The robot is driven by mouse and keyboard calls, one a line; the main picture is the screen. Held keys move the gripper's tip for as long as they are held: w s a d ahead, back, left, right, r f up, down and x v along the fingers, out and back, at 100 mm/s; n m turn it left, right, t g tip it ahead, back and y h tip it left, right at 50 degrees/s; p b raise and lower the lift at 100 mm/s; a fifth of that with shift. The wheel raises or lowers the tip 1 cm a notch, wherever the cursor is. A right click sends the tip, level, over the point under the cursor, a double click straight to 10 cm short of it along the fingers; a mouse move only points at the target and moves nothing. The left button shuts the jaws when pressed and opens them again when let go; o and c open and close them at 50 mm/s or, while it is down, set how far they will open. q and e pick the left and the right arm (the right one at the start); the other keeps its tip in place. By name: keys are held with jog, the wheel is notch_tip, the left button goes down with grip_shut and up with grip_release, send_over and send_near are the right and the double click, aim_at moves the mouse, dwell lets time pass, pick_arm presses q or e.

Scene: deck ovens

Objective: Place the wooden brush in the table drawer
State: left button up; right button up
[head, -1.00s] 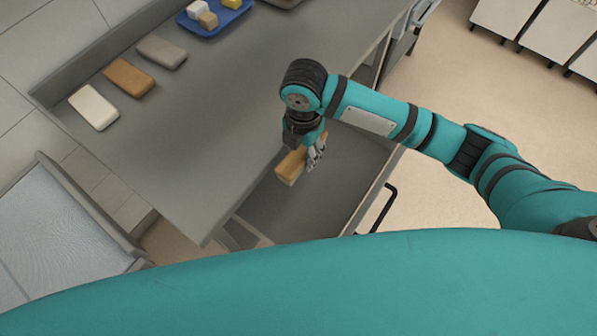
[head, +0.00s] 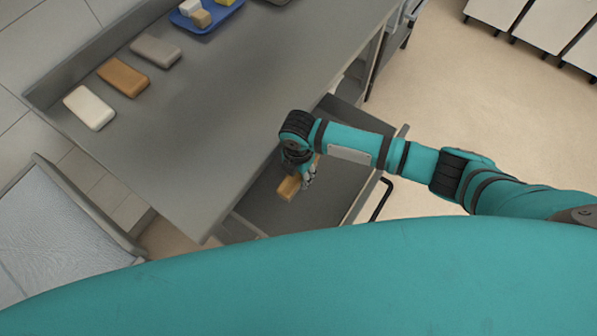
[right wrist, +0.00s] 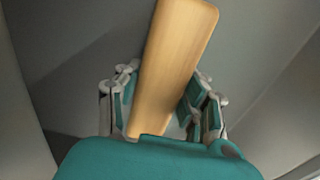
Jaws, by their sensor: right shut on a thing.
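The wooden brush (head: 289,187) is a light brown block held by my right gripper (head: 307,180). In the right wrist view the brush (right wrist: 174,62) stands out long and slightly tilted between the two fingers of the gripper (right wrist: 163,108), which are shut on it. The table drawer (head: 335,182) is pulled out from under the grey table, with a black handle on its front. The gripper and brush are over the drawer's open inside; I cannot tell whether the brush touches the floor of the drawer. My left gripper is not in view.
The grey table (head: 215,100) carries a white block (head: 90,107), an orange-brown block (head: 123,77), a grey-brown block (head: 156,51) and a blue tray (head: 207,24) with small blocks. A grey-framed surface (head: 62,230) stands at the left. Floor is open at the right.

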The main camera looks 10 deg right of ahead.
jog(key=o, duration=1.1)
jog(key=shift+f, duration=0.1)
notch_tip(320, 180, up, 12)
jog(key=shift+r+b, duration=0.2)
jog(key=shift+b, duration=0.1)
